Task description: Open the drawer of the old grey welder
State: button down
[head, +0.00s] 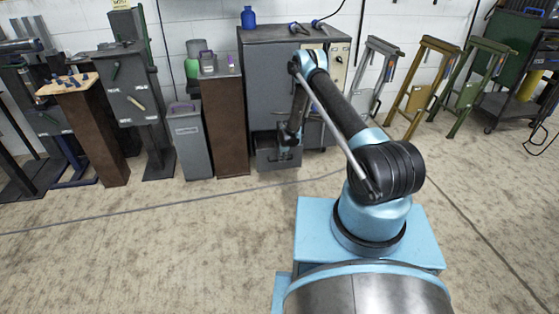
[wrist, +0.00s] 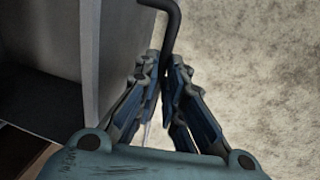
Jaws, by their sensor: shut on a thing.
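The old grey welder (head: 270,85) is the tall grey cabinet against the back wall in the head view. Its drawer (head: 272,158) is low on the left side of its front and stands out from the cabinet, with a dark opening above its front panel. In the wrist view the drawer's front panel (wrist: 92,60) is at left, with dark interior behind it. My gripper (wrist: 167,66) is shut on the dark bent drawer handle (wrist: 172,18), just in front of the panel. In the head view, my arm partly hides the cabinet front.
A brown pedestal (head: 225,125) and a grey bin (head: 188,140) stand close left of the cabinet. Metal stands (head: 425,85) are to the right. A cable (head: 130,208) runs across the carpet. The floor before the drawer is mostly clear.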

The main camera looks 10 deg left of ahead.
jog(key=shift+s+d, duration=0.2)
jog(key=shift+d, duration=0.1)
jog(key=c, duration=1.7)
grip_release()
jog(key=shift+a, duration=0.1)
jog(key=r, duration=0.4)
jog(key=s+r, duration=0.1)
jog(key=r, duration=0.2)
jog(key=s+r, duration=0.1)
jog(key=r, duration=0.3)
jog(key=shift+d+r, duration=0.3)
